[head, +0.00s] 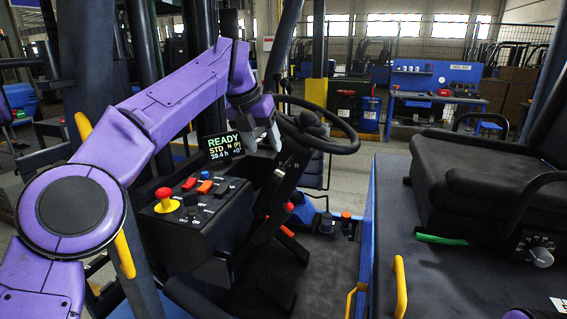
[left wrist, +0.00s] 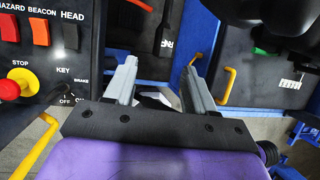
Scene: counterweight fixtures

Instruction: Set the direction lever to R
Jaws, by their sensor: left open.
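My left gripper (head: 261,136) is open beside the steering column, just left of the steering wheel (head: 325,132). In the left wrist view its two fingers (left wrist: 160,78) stand apart with nothing clearly between them. A dark paddle-like part (left wrist: 162,36) lies beyond the fingers in the left wrist view, beside partly readable white lettering. My right gripper is out of view.
A console (head: 200,215) left of the column carries a red stop button on yellow (head: 165,198), a key switch (head: 191,203) and red and orange rocker switches (head: 205,187). A seat (head: 490,180) is at the right. The floor between is mostly open.

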